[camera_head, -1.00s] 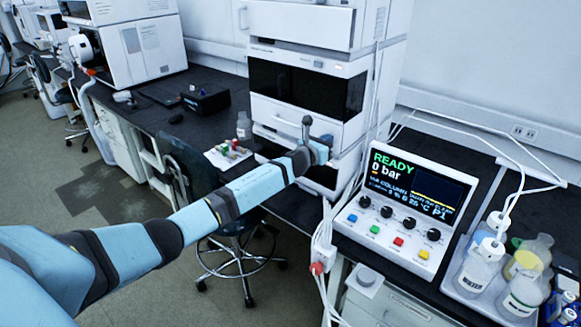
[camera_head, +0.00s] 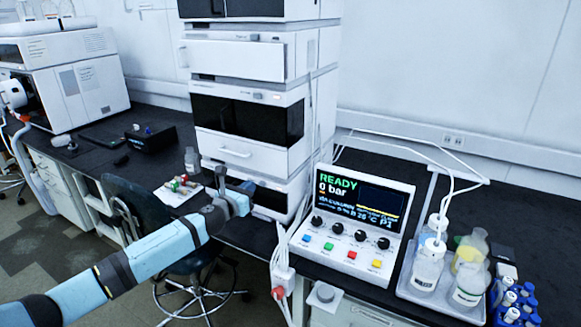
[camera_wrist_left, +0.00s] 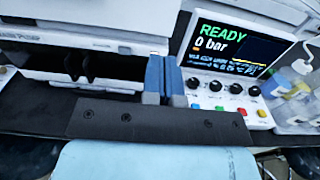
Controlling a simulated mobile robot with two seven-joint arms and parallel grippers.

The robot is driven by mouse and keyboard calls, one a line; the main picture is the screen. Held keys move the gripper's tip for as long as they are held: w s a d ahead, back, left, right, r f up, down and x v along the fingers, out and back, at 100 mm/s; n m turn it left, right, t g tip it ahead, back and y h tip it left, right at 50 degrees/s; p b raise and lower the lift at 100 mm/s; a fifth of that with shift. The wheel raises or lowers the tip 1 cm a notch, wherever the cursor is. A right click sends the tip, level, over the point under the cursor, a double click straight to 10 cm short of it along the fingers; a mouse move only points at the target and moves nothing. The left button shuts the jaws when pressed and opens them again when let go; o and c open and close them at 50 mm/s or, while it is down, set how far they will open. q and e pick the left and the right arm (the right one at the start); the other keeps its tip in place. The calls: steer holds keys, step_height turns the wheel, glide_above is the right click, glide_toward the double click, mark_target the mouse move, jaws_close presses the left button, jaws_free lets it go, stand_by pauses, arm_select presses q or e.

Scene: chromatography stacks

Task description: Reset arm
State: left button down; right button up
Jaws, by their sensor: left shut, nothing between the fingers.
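My left arm reaches in from the lower left in the head view, over the stool and in front of the chromatography stack (camera_head: 250,125). My left gripper (camera_head: 247,187) is at its end, in front of the lower part of the stack and left of the control panel. In the left wrist view its two blue fingers (camera_wrist_left: 163,78) lie together, shut with nothing between them. The control panel (camera_head: 355,225) reads READY and 0 bar and also shows in the left wrist view (camera_wrist_left: 228,62). My right gripper is not in view.
A tray (camera_head: 440,300) with several bottles stands right of the panel. Small coloured-cap vials (camera_head: 178,185) lie on a white sheet behind my arm. A stool (camera_head: 190,265) stands below. White cables (camera_head: 282,245) hang left of the panel.

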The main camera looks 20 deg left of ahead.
arm_select(q)
steer(key=s+d+f+n+g+h+p, duration=0.1)
steer(key=s+d+f+n+g+p, duration=0.15)
steer(key=s+d+f+n, duration=0.55)
steer(key=s+d+f+n+g+p, duration=0.1)
steer(key=s+d+f+n+p, duration=0.25)
steer(key=s+d+n, duration=0.45)
steer(key=s+d+f+n+g+p, duration=0.1)
steer(key=s+d+n+p, duration=0.1)
steer(key=s+n, duration=0.7)
steer(key=s+d+f+n+g+p, duration=0.1)
steer(key=s+d+n+g+p, duration=0.1)
steer(key=s+n, duration=0.6)
steer(key=s+d+p, duration=0.1)
steer(key=s+d, duration=0.1)
steer(key=s, duration=0.5)
steer(key=shift+s+f+n+h, duration=0.3)
steer(key=shift+s+f+n, duration=0.05)
steer(key=shift+n, duration=0.05)
steer(key=shift+d+g, duration=0.1)
steer(key=shift+g, duration=0.15)
